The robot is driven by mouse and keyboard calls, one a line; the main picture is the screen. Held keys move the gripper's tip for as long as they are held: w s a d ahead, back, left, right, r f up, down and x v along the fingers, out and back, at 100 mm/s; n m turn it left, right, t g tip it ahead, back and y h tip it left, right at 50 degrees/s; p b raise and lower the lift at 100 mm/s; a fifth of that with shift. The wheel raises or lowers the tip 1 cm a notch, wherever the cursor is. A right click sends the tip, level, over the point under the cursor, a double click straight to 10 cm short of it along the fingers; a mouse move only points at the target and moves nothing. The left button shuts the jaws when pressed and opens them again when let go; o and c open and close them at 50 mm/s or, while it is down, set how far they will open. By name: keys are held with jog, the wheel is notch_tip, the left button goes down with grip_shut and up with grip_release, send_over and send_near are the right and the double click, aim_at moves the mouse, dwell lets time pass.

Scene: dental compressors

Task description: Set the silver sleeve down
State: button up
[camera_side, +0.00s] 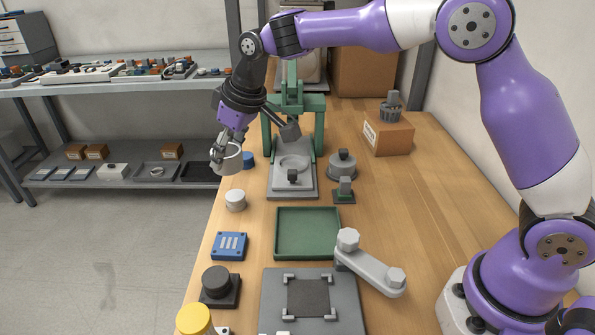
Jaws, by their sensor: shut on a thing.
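The silver sleeve (229,161) is a short, light grey, hollow ring or cylinder. My gripper (222,151) is shut on it at its left side and rim. It is held at the left edge of the wooden table, to the left of the green press. It looks to be above the table top, though the exact gap cannot be told from this one view. The fingers partly hide the sleeve's left side.
The green press (317,130) with its grey base (293,190) stands right of the sleeve. A white cylinder (235,201), green tray (307,253) and blue block (229,246) lie nearer. The right middle of the table (420,190) is clear.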

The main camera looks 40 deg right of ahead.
jog(key=shift+w+a+f, duration=0.65)
jog(key=shift+a+f, duration=0.05)
jog(key=shift+a, duration=0.05)
jog(key=w+d+f, duration=0.4)
jog(key=d, duration=0.1)
jog(key=w+d+f, duration=0.2)
jog(key=d, duration=0.1)
jog(key=shift+d+f, duration=0.15)
jog(key=shift+f, duration=1.9)
jog(key=shift+f, duration=0.1)
jog(key=o, duration=1.2)
